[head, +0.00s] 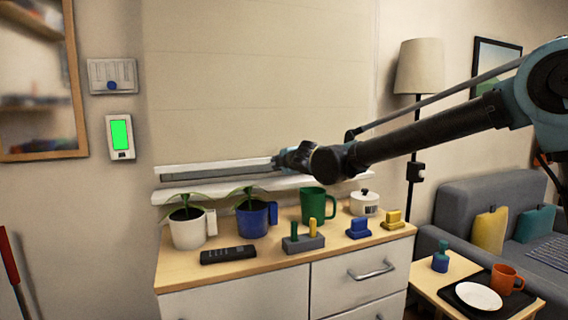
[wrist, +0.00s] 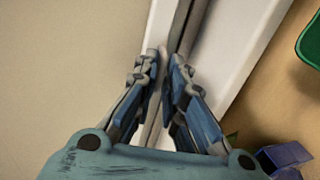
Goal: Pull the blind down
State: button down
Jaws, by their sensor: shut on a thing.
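The beige blind (head: 255,75) hangs over the window, its grey bottom bar (head: 215,172) just above the white sill (head: 182,194). Whether the bar touches the sill is hard to tell. My gripper (head: 277,162) is at the right part of the bar, which my arm partly hides. In the wrist view my gripper's fingers (wrist: 165,58) are closed on the bar (wrist: 179,28), which runs up between them.
Below the sill, a dresser (head: 235,284) holds two potted plants (head: 188,232), a green mug (head: 314,205), a remote (head: 228,254), a white pot (head: 364,203) and small blocks (head: 303,243). A floor lamp (head: 419,68) stands right of the window.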

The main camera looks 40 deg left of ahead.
jog(key=shift+w+d+f, duration=0.2)
jog(key=shift+f, duration=0.1)
jog(key=c, duration=1.9)
grip_release()
jog(key=shift+o, duration=0.5)
jog(key=shift+a+f, duration=0.1)
jog(key=shift+s, duration=0.1)
jog(key=v, duration=1.2)
jog(key=shift+w, duration=0.2)
